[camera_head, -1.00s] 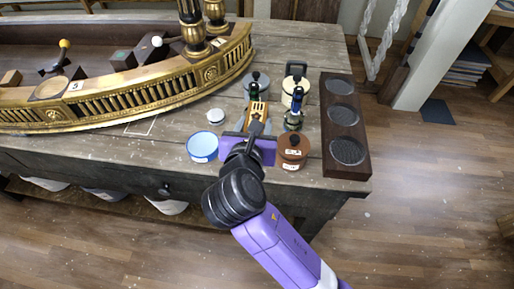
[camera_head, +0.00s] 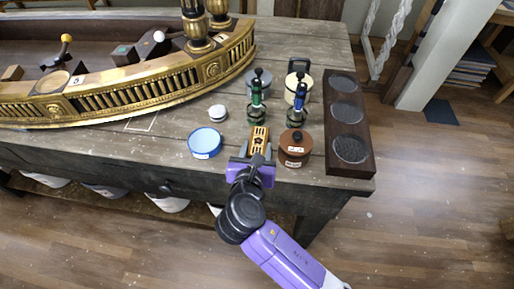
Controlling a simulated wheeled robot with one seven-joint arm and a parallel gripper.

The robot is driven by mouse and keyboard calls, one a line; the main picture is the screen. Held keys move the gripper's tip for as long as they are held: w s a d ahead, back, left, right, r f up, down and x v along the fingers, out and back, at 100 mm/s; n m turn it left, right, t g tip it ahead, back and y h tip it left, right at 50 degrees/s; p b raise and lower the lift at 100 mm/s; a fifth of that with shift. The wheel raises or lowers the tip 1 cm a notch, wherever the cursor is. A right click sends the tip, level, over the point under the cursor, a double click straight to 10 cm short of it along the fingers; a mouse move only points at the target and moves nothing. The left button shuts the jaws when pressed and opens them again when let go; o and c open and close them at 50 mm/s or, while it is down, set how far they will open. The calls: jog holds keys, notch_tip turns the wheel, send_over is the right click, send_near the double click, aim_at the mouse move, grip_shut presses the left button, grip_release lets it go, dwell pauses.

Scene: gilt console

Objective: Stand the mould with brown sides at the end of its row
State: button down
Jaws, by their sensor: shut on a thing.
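The mould with brown sides (camera_head: 259,138) has a yellowish patterned top. It stands out from my gripper (camera_head: 257,153), whose grey fingers are shut on its near end. My gripper's purple body is near the table's front edge, between a blue round tin (camera_head: 205,143) on the left and a brown lidded pot (camera_head: 295,148) on the right. Whether the mould touches the table is hard to tell. No row of other moulds can be made out for certain.
A dark rack (camera_head: 333,128) lies at right. A gilt console (camera_head: 130,90) fills the left. A white-outlined patch (camera_head: 140,124) is empty.

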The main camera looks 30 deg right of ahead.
jog(key=shift+f, duration=0.1)
jog(key=c, duration=0.7)
grip_release()
jog(key=v, duration=1.2)
